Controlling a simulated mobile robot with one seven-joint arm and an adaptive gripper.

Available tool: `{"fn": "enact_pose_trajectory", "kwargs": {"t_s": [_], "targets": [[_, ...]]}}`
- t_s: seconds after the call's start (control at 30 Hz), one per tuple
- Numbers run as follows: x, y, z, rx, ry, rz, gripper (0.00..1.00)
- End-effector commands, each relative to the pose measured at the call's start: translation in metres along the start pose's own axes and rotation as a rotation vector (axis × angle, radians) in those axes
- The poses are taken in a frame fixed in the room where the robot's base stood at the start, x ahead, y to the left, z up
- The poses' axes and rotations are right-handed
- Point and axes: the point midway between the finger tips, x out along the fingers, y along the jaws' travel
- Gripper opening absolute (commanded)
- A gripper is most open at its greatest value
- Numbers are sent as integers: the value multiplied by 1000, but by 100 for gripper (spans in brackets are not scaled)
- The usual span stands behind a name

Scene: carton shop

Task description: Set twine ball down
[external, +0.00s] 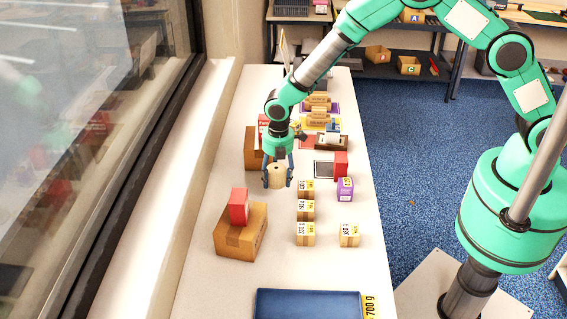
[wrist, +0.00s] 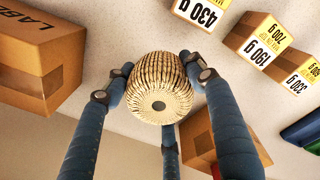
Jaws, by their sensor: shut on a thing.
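The twine ball (wrist: 158,88) is a pale, ribbed, rounded spool with a dark hole in its end. My gripper (external: 278,180) has blue fingers closed around it, with fingers on both sides of the ball in the wrist view (wrist: 160,90). The ball also shows between the fingers in the external view (external: 277,176), over the middle of the long pale table (external: 200,245). I cannot tell whether its underside touches the table.
Several small labelled cartons (external: 305,209) stand to the right of my gripper, with a purple box (external: 345,189) beyond them. A brown carton (external: 240,237) with a red box (external: 238,207) on it stands nearer. A blue tray (external: 307,304) lies at the near end.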

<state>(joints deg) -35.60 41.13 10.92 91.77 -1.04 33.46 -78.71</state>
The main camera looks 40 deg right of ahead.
Motion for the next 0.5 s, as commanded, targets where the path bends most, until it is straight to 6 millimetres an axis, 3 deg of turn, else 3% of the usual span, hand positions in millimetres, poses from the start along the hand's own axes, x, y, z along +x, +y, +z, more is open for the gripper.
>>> {"fn": "enact_pose_trajectory", "kwargs": {"t_s": [0.5], "targets": [[10,64,-10,0,0,1,27]]}}
